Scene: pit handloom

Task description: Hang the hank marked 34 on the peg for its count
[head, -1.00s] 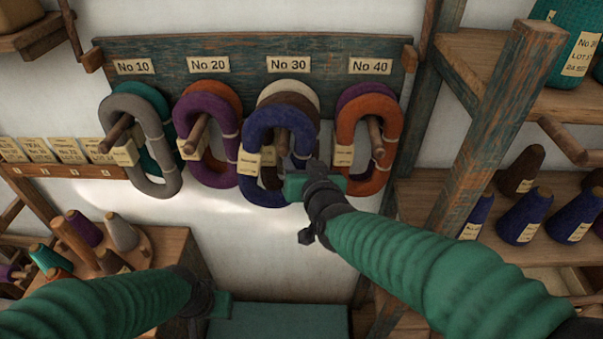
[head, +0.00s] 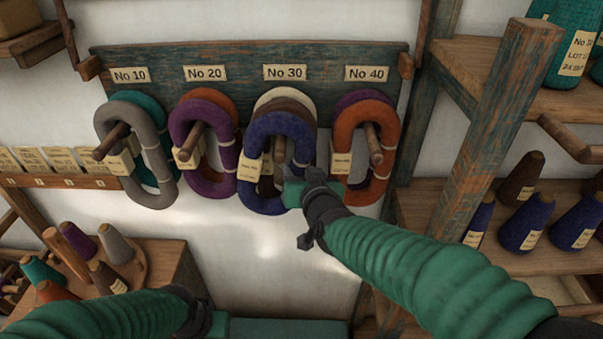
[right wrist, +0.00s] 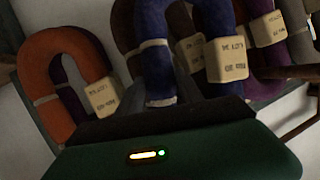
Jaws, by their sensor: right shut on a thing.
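The dark blue hank (head: 256,140) is in front at the No 30 peg (head: 279,150), whose end shows inside its loop. Its cream tag (head: 250,166) hangs on its left side; the tag is too small to read here. My right gripper (head: 291,191) is shut on the blue hank's lower right side. In the right wrist view the blue hank (right wrist: 153,25) goes down between the dark fingers, and its tag (right wrist: 227,60) is blurred. My left gripper (head: 219,322) is low in the head view, away from the pegs; its fingertips do not show clearly.
The peg board (head: 240,58) bears labels No 10 to No 40. A grey hank (head: 104,150), a purple hank (head: 177,130) and an orange hank (head: 343,125) hang at the other pegs. A wooden post (head: 493,130) and shelves with cones stand at the right.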

